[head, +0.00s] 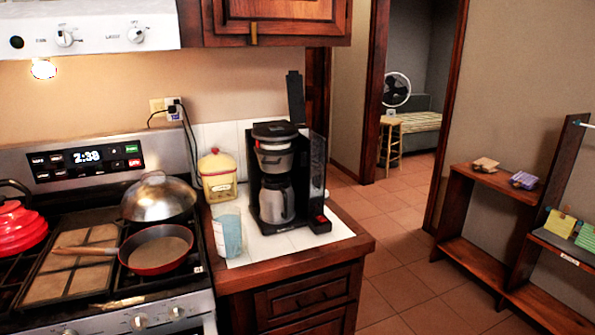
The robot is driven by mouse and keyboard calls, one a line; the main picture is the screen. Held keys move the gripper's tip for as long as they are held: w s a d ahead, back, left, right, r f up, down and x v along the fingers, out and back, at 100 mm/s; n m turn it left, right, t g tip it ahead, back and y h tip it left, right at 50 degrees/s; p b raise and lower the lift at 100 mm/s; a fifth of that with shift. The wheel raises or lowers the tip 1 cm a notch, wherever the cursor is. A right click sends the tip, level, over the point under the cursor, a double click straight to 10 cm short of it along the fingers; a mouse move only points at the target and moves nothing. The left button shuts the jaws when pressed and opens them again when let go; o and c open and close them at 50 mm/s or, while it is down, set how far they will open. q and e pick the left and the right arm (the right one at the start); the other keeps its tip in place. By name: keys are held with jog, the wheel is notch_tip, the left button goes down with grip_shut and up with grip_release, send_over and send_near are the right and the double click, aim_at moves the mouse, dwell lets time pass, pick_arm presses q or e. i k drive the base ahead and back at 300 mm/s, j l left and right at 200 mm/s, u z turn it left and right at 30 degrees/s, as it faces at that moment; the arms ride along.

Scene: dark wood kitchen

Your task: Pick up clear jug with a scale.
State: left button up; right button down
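A clear jug (228,236) with a bluish tint and faint markings stands upright on the white tiled counter (290,243), near its front left corner. It is just left of the black coffee maker and close to the stove's right edge. Its scale is too small to read. Neither of my grippers is in view.
The stove (110,308) at left holds a red pan (155,258), a domed metal lid (158,197) and a red pot (18,224). Tiled floor (405,285) at right is clear.

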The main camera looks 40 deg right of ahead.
aim_at(228, 225)
jog(key=i+j+z, duration=0.1)
jog(key=j, duration=0.25)
jog(key=i+j+z, duration=0.15)
jog(key=j, duration=0.25)
jog(key=i+j+z, duration=0.1)
jog(key=i+j, duration=0.15)
jog(key=i+j+z, duration=0.15)
jog(key=j, duration=0.35)
jog(key=i+j+z, duration=0.1)
jog(key=j, duration=0.3)
